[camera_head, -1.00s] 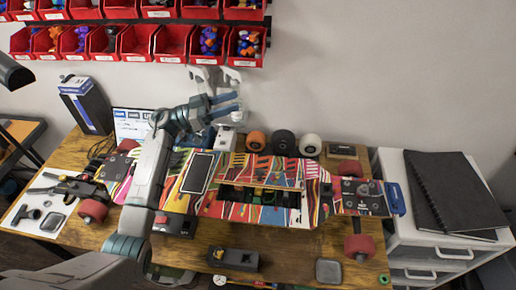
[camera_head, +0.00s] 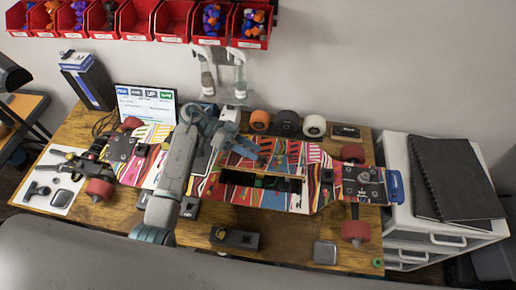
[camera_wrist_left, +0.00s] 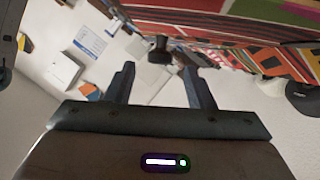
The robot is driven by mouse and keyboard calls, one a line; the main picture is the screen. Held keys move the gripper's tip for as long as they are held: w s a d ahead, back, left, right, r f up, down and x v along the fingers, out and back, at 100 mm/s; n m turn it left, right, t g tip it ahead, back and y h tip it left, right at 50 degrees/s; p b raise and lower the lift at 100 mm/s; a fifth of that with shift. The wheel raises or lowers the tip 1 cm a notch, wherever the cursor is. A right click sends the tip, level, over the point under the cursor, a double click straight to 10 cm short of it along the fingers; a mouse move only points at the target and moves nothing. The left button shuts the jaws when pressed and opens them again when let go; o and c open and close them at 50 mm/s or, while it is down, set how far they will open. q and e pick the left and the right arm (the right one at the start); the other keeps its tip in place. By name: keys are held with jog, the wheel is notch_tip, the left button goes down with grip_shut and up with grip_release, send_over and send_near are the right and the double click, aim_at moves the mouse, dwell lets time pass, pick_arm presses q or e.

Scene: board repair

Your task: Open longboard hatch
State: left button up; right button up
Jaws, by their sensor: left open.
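The longboard (camera_head: 330,180) lies across the table, covered in colourful stripes. A long rectangular opening (camera_head: 262,182) in its middle shows a dark inside with small green parts. A striped panel (camera_head: 292,158) lies along the opening's far edge; I cannot tell whether it is the hatch lid. My left gripper (camera_head: 256,152) is over the far side of the board, just behind the opening, its fingers pointing right. It is open and empty. Its two fingers also show apart in the left wrist view (camera_wrist_left: 160,85), with the striped board (camera_wrist_left: 250,35) above right. My right gripper is not seen.
Round wheels (camera_head: 286,122) stand behind the board by the wall. A screen (camera_head: 147,105) and a black box (camera_head: 87,80) are at the back left. A black block (camera_head: 234,238) lies in front. A white drawer cabinet (camera_head: 400,165) with a notebook (camera_head: 455,180) stands right.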

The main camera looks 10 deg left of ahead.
aim_at(264, 157)
pick_arm(q)
jog(key=shift+x, duration=1.35)
grip_shut()
jog(key=shift+w, duration=0.15)
